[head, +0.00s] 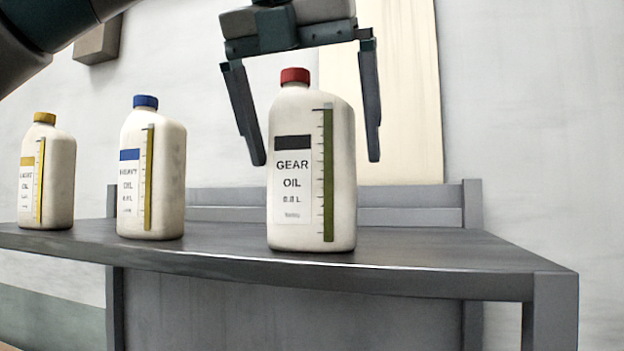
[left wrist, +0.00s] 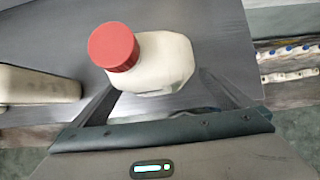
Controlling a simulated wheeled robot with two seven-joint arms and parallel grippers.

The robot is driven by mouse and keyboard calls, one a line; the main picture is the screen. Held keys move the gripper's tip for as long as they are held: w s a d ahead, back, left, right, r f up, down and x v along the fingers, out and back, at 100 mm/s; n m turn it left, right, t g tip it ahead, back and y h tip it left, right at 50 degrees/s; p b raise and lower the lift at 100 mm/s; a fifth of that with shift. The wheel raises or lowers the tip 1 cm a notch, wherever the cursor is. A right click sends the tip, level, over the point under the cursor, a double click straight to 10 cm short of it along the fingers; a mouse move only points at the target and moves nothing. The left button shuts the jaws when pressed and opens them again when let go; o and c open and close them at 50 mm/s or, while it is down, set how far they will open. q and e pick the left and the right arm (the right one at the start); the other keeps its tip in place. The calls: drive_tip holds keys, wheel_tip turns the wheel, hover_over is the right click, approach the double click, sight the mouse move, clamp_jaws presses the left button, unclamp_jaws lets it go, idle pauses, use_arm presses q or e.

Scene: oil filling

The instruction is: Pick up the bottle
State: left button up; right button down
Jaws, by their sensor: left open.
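A cream gear oil bottle (head: 312,190) with a red cap (head: 295,76) stands upright on the grey table. It also shows from above in the left wrist view (left wrist: 165,62), with its red cap towards the left. My left gripper (head: 318,162) is open and points down. In the head view its fingers hang on either side of the bottle's upper part, seemingly behind it. In the left wrist view the fingertips are near the bottle's lower side. I see no clear contact. My right gripper is not in view.
A blue-capped heavy oil bottle (head: 151,180) and a yellow-capped bottle (head: 46,180) stand to the left on the same table (head: 400,256). The tabletop right of the gear oil is clear. Small bottles (left wrist: 288,60) show at the right in the left wrist view.

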sight(309, 166)
use_arm(q)
drive_tip(key=shift+s, duration=0.1)
drive_tip(key=shift+w+f+p, duration=0.15)
drive_tip(key=shift+w+p, duration=0.05)
drive_tip(key=shift+p, duration=0.1)
drive_tip(key=shift+w+f+p, duration=0.5)
drive_tip(key=shift+f+p, duration=0.05)
drive_tip(key=shift+p, duration=0.1)
drive_tip(key=shift+p+x, duration=0.5)
drive_tip(key=shift+x, duration=0.5)
drive_tip(key=shift+w+f, duration=0.35)
drive_tip(key=shift+f, duration=0.25)
drive_tip(key=shift+c, duration=0.6)
